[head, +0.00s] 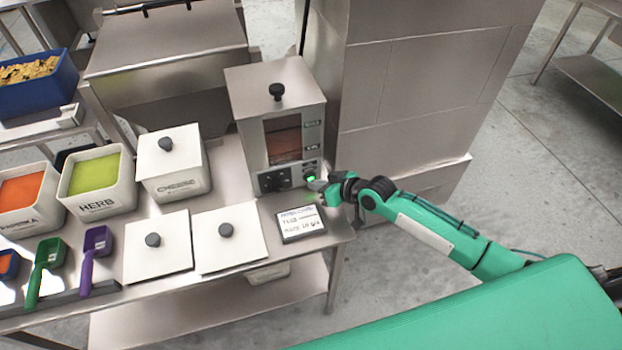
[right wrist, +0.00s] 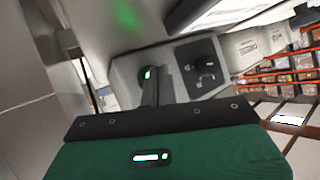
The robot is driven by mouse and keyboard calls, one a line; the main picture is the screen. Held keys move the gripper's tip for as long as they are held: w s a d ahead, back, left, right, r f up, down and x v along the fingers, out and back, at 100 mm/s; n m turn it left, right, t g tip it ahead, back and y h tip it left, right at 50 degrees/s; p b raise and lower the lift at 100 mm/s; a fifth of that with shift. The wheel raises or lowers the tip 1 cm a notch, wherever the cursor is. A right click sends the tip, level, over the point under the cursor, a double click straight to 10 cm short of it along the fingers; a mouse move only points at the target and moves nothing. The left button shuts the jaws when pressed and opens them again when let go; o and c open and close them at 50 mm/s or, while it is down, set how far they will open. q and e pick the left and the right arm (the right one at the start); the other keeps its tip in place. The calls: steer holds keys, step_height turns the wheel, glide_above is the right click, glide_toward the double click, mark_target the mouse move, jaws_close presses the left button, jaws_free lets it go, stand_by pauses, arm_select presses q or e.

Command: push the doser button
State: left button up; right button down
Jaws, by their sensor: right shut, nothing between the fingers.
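The doser (head: 262,95) is a steel box with a dark window and a black lid knob, standing at the right end of the steel table. Its front panel carries a small green-lit button (head: 311,178), which also shows in the right wrist view (right wrist: 148,74). My right gripper (head: 322,188) is shut and empty, with its tips right by the button at the panel's lower right. In the right wrist view the shut fingers (right wrist: 150,88) reach up to the lit button; I cannot tell whether they touch it. My left gripper is out of view.
A small display (head: 300,224) lies in front of the doser. White lids (head: 228,238), a cheese bin (head: 174,172), a herb bin (head: 98,182) and scoops (head: 94,258) fill the table to the left. A steel-clad column (head: 420,90) stands behind on the right.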

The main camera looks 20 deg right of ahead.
steer(key=shift+w, duration=0.35)
steer(key=shift+s, duration=0.45)
steer(key=shift+s+p, duration=0.45)
steer(key=shift+p, duration=0.3)
steer(key=s+p, duration=0.2)
steer(key=s, duration=0.1)
steer(key=shift+s+d+r, duration=0.1)
steer(key=shift+s, duration=0.2)
steer(key=shift+s+p, duration=0.45)
steer(key=shift+s, duration=0.3)
